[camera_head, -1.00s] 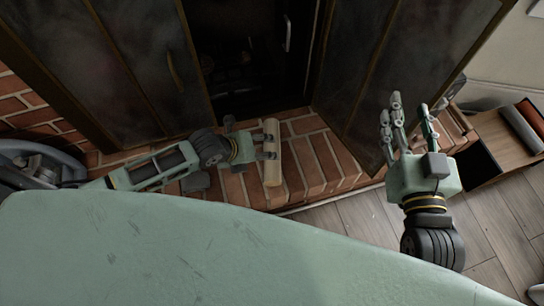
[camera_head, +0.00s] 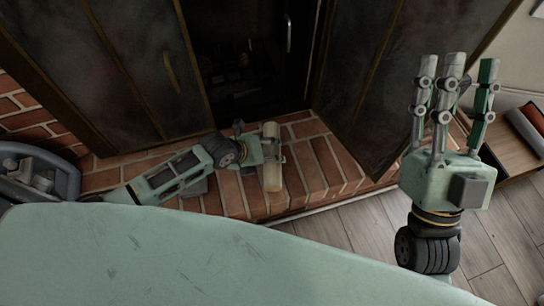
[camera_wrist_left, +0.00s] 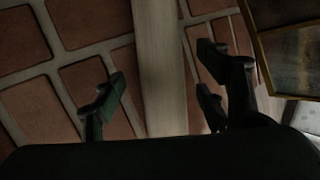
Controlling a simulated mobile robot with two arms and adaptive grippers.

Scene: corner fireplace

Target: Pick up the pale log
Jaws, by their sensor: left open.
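The pale log (camera_head: 272,175) lies on the brick hearth, in front of the open fireplace doors in the head view. My left gripper (camera_head: 273,157) is at the log, its fingers open around it. In the left wrist view the log (camera_wrist_left: 160,70) runs between the spread fingers (camera_wrist_left: 155,95), one finger on the left and two on the right. Gaps show between the fingers and the log. My right gripper (camera_head: 455,85) is raised on the right, fingers spread upward, open and empty.
The brick hearth (camera_head: 320,170) ends in a step down to the plank floor (camera_head: 350,225). Dark fireplace doors (camera_head: 145,75) stand left and right (camera_head: 385,100) of the opening. A wooden box (camera_head: 505,150) with rolled items stands at the right.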

